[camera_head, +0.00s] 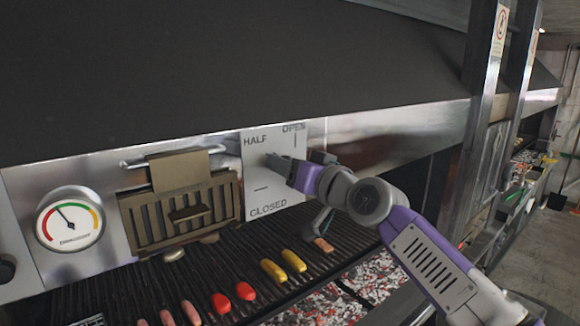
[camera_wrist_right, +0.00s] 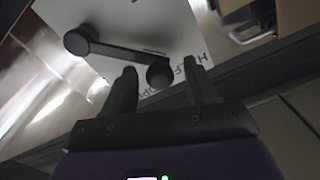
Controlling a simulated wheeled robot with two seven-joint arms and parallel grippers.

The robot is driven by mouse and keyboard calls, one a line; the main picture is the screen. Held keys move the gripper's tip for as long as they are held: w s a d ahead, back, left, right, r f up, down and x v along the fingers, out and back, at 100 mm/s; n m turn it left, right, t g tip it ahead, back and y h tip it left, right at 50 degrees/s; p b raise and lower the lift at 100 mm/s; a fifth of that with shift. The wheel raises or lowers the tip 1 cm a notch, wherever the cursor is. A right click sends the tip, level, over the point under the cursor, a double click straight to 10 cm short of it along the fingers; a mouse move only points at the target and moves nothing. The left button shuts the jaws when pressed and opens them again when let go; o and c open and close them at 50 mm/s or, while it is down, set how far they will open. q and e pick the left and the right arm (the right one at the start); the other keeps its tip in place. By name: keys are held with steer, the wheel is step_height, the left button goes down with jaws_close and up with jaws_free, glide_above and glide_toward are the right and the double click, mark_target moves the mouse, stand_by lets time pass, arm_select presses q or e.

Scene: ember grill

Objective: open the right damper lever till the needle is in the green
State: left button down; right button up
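The damper plate (camera_head: 258,187), marked HALF, OPEN and CLOSED, is on the grill front. My right gripper (camera_head: 283,165) is in front of it and hides most of the lever. In the right wrist view, the dark damper lever (camera_wrist_right: 118,54) runs from a round pivot to a round knob (camera_wrist_right: 158,74). My right gripper (camera_wrist_right: 161,72) is open, with the knob between its fingertips; I cannot tell whether they touch it. The round gauge (camera_head: 69,220) is at the left. Its needle points up and left; the coloured band is too small to read surely there. My left gripper is not in view.
A brown slotted metal box (camera_head: 182,210) with a handle is mounted left of the plate. Below lies the grill grate (camera_head: 130,292) with red, pink and yellow food pieces, above glowing embers (camera_head: 375,275). Steel posts (camera_head: 487,60) stand at the right. A dark hood overhangs everything.

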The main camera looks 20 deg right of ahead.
steer(key=b+v, duration=0.1)
steer(key=v, duration=0.6)
steer(key=shift+s+b, duration=0.3)
steer(key=shift+w, duration=0.1)
